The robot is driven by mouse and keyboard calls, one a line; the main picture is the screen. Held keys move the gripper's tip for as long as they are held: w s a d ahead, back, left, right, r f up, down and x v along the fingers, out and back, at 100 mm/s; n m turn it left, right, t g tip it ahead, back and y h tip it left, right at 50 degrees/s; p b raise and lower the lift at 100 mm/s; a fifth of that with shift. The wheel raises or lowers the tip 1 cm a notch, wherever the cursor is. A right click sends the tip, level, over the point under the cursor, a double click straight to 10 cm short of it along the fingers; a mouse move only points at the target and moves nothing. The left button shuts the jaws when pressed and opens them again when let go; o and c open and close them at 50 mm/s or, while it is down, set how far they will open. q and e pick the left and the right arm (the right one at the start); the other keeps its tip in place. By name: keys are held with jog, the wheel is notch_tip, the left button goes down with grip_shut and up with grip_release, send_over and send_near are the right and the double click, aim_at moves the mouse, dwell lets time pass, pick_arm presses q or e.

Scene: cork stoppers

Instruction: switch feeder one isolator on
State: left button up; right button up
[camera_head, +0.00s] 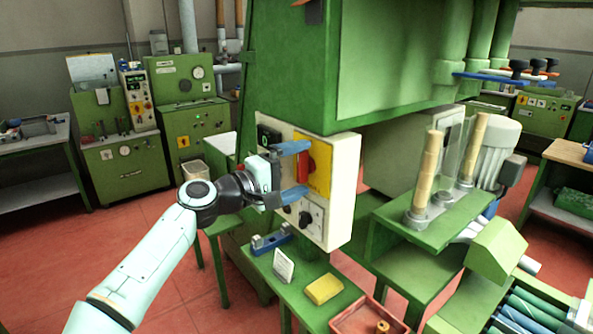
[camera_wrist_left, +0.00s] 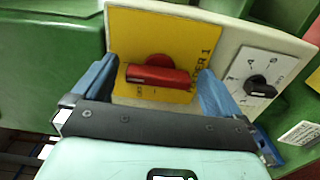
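The feeder one isolator is a red rotary handle (camera_head: 308,164) on a yellow plate (camera_head: 323,178), mounted on a pale control box (camera_head: 343,195). In the left wrist view the red handle (camera_wrist_left: 158,75) lies lengthwise across the gap between my fingers; the plate's lettering is partly hidden, ending in "ER 1". My left gripper (camera_head: 297,170) is open in front of the plate, one finger above the handle and one below in the head view. The wrist view shows the gripper (camera_wrist_left: 160,82) with a small gap at each handle end. My right gripper is out of view.
A black selector knob (camera_head: 305,219) sits below the yellow plate, on a white dial plate in the wrist view (camera_wrist_left: 258,86). Below the box, a green table (camera_head: 290,297) holds a blue item, a white card, a yellow block (camera_head: 324,289) and a red tray (camera_head: 345,325).

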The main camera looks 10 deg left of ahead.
pick_arm(q)
jog(key=b+v, duration=0.5)
jog(key=v, duration=0.8)
jog(key=shift+s, duration=0.15)
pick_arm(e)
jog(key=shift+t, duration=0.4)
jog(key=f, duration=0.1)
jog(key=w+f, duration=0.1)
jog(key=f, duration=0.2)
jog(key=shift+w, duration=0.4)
pick_arm(q)
jog(key=shift+a+f, duration=0.1)
jog(key=shift+a, duration=0.05)
